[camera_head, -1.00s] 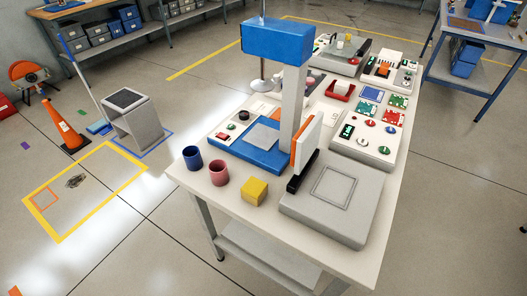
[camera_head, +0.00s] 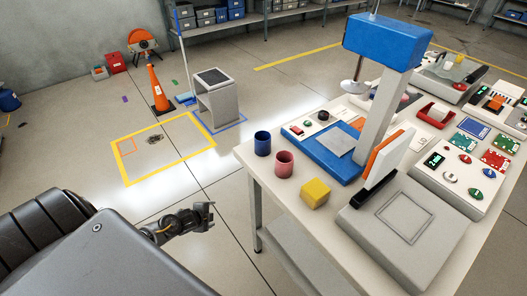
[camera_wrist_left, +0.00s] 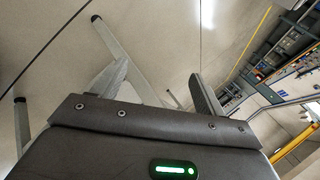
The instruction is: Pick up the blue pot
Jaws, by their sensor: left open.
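The blue pot (camera_head: 262,143) is a small dark blue cup standing upright at the left edge of the white table (camera_head: 262,180) in the head view. A pink pot (camera_head: 283,163) stands close beside it. My left gripper (camera_head: 205,217) is left of the table and apart from it, over the floor, with nothing in it. The left wrist view shows its two fingers apart (camera_wrist_left: 160,90), with table legs and floor beyond; the blue pot does not show there. My right gripper is not in view.
A yellow block (camera_head: 315,194) sits in front of the pots. A blue press-like machine (camera_head: 385,42) rises behind them, and a grey scale (camera_head: 405,225) is to the right.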

